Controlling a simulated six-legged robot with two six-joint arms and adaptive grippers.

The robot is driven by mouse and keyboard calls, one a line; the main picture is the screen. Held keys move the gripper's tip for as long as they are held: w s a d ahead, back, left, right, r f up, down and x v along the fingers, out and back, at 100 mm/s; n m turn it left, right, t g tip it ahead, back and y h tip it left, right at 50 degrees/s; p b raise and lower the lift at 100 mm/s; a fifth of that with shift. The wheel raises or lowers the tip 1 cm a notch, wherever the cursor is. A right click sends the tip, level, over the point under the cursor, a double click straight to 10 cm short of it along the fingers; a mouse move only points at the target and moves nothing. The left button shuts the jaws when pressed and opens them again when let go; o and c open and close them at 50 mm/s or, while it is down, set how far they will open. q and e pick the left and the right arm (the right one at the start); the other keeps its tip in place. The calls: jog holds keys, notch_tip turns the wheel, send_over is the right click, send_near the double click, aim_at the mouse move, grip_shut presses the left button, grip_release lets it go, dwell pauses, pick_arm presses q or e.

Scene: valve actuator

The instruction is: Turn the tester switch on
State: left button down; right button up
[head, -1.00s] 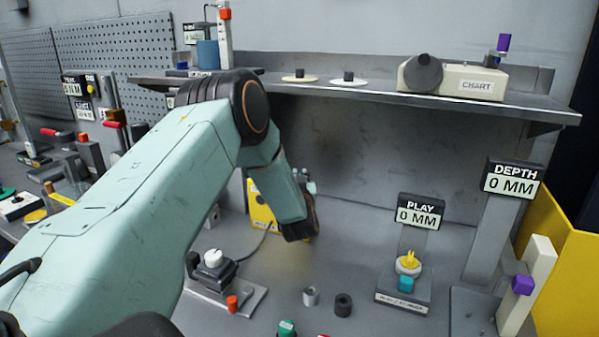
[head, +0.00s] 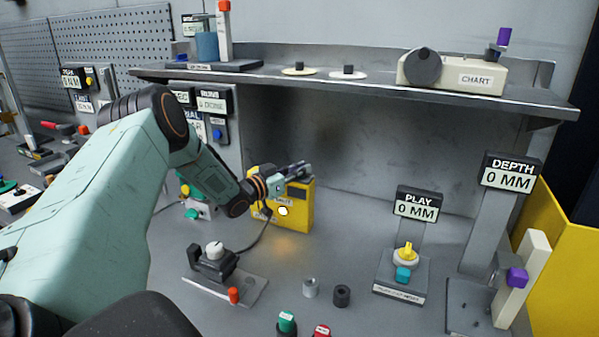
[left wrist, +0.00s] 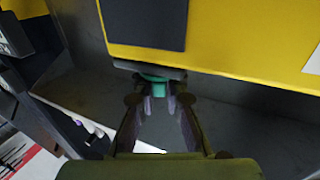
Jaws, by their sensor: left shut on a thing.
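The tester, a yellow box (head: 296,212) with a dark panel and a small pale round spot on its front, stands on the bench in the middle of the head view. It fills the top of the left wrist view (left wrist: 230,40). My left gripper (head: 297,171) is at the box's top edge. In the left wrist view, its fingertips (left wrist: 157,97) are closed around a small teal piece (left wrist: 153,84) at a grey strip along the box's edge. This piece looks like the switch; the fingers partly hide it. My right gripper is not in view.
A cable runs from the tester to the bench. A fixture with a white knob (head: 214,250) stands in front of it, with two small cylinders to the right. A shelf (head: 370,87) overhangs behind. The PLAY stand (head: 417,207) is farther right.

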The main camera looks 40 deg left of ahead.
pick_arm(q)
jog(key=m+g+h+b, duration=0.1)
jog(key=m+h+b, duration=0.1)
jog(key=m+h, duration=0.1)
jog(key=shift+a+r+h, duration=0.1)
jog(key=shift+h, duration=0.8)
jog(key=shift+m+g+h+b, duration=0.3)
jog(key=shift+m+h+b, duration=0.1)
jog(key=shift+m+h, duration=0.15)
jog(key=shift+w+r+h, duration=0.1)
jog(key=shift+r+h, duration=0.15)
jog(key=c, duration=1.4)
grip_release()
jog(key=shift+f, duration=0.1)
jog(key=shift+f, duration=0.15)
jog(key=shift+s+a, duration=0.1)
jog(key=shift+s, duration=0.2)
jog(key=shift+v, duration=5.75)
